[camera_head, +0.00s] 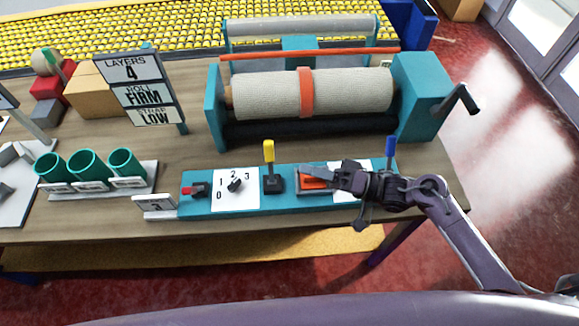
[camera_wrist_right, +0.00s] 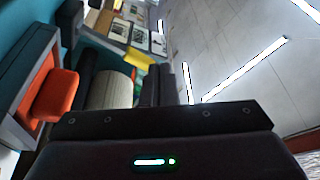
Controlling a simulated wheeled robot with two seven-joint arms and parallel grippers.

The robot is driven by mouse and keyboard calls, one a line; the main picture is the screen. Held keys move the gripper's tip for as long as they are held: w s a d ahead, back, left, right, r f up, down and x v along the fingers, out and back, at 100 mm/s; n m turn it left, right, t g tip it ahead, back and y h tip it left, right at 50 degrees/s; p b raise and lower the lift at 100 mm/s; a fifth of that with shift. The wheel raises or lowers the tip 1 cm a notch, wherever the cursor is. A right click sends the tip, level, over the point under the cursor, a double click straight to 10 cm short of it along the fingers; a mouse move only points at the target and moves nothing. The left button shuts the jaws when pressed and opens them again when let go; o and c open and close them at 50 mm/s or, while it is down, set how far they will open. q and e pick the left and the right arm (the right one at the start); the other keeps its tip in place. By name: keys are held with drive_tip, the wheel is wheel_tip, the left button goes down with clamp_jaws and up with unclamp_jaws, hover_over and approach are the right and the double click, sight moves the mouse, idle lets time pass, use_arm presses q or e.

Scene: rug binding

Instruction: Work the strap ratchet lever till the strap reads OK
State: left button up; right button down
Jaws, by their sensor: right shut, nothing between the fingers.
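The sign (camera_head: 137,84) at the back left reads LAYERS 4, ROLL FIRM, STRAP LOW. An orange strap (camera_head: 306,92) goes around the rolled beige rug (camera_head: 262,95). The teal control panel (camera_head: 222,205) carries a yellow-handled lever (camera_head: 268,152), a blue-handled lever (camera_head: 390,148) and an orange paddle (camera_head: 313,183) in a grey frame. I cannot tell which is the ratchet lever. My right gripper (camera_head: 335,174) is shut and empty, over the right part of the panel by the paddle, partly covering it. The orange paddle (camera_wrist_right: 58,92) also shows left of the fingers in the right wrist view. My left gripper is out of view.
A dial (camera_head: 235,184) numbered 0 to 3 and a red-tipped switch (camera_head: 190,190) sit left of the yellow lever. Teal cups (camera_head: 85,164) stand at the left. A dark crank (camera_head: 460,100) sticks out at the machine's right. Bare wood lies between panel and roller.

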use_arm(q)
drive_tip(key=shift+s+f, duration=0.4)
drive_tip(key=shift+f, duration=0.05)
use_arm(e)
drive_tip(key=shift+v, duration=1.5)
drive_tip(key=shift+w, duration=0.1)
drive_tip(key=shift+d, duration=0.1)
